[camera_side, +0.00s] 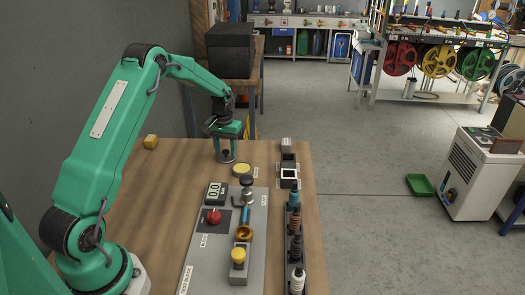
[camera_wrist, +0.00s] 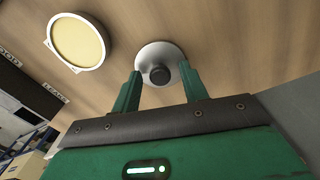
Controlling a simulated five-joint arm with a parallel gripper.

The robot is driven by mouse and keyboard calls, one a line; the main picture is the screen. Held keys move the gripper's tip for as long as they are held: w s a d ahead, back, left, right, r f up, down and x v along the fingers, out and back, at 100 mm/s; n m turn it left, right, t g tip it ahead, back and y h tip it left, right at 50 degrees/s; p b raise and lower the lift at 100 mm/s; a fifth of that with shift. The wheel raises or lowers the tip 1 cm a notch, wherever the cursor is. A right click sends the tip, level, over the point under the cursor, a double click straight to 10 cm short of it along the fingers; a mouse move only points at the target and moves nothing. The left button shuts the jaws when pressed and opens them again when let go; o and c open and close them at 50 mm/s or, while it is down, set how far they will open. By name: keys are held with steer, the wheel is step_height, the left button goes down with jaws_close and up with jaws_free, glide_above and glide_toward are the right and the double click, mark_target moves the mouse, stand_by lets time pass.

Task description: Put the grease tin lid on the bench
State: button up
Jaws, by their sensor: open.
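The grease tin lid is a silver disc with a dark knob. In the wrist view the lid (camera_wrist: 150,51) lies over the wooden bench (camera_wrist: 225,35), with its knob between my fingertips. My gripper (camera_wrist: 160,72) is open, with a gap showing on each side of the knob. In the side view my gripper (camera_side: 225,150) points down, low over the far part of the bench (camera_side: 155,190). The lid is partly hidden there by the fingers. The open grease tin (camera_wrist: 78,42), round with a pale yellow fill and light rim, stands beside the lid; it also shows in the side view (camera_side: 242,169).
A grey panel (camera_side: 205,262) with a meter (camera_side: 214,193), a red knob (camera_side: 213,216) and a brass fitting (camera_side: 244,232) lies nearer. Several bottles (camera_side: 295,250) line the right edge. A yellow block (camera_side: 150,142) sits left; bare bench lies between.

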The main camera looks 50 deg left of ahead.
mark_target(226, 151)
step_height(226, 151, up, 12)
stand_by(0.6)
steer(key=shift+r, duration=0.1)
stand_by(0.4)
steer(key=s+d+r+m+t, duration=0.3)
steer(key=s+d+r, duration=0.8)
steer(key=d+r, duration=0.3)
steer(key=s+d+f+m+t, duration=0.1)
steer(key=s+d, duration=0.4)
steer(key=s, duration=0.3)
steer(key=s+d+f+m+t, duration=0.1)
steer(key=s+d+f+m, duration=0.1)
steer(key=s+d, duration=0.3)
steer(key=s, duration=0.3)
steer(key=shift+s+d+t, duration=0.2)
steer(key=shift+t, duration=0.1)
